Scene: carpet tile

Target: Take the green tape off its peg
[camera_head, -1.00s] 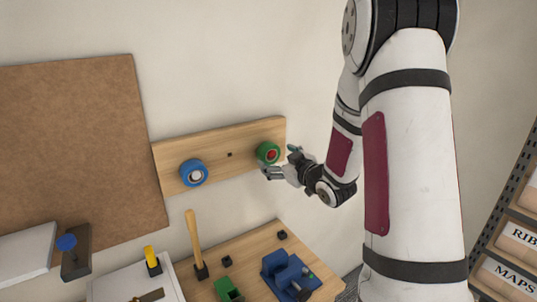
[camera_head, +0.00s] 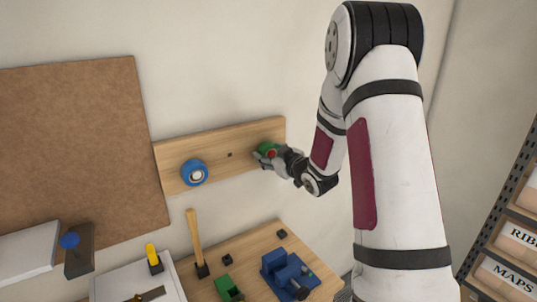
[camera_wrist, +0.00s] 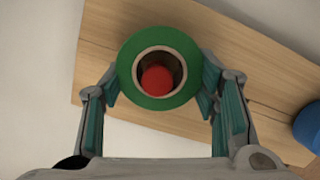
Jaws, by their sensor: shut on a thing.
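The green tape (camera_wrist: 158,103) is a ring with a pale inner core, in front of the wooden peg board (camera_wrist: 110,42) on the wall. A red-ended peg (camera_wrist: 157,79) shows inside its hole, so the tape is around the peg. My gripper (camera_wrist: 160,85) is shut on the tape, with one finger on each side of its rim. In the head view, my gripper (camera_head: 268,153) is at the board's right end and partly covers the green tape (camera_head: 266,147).
A blue tape (camera_head: 194,173) hangs on the board's left part, with a small dark hole between. Below stands a wooden bench (camera_head: 240,258) with a mallet (camera_head: 195,240), a blue vise (camera_head: 287,272) and a green item (camera_head: 229,289). A brown panel (camera_head: 80,150) is at left.

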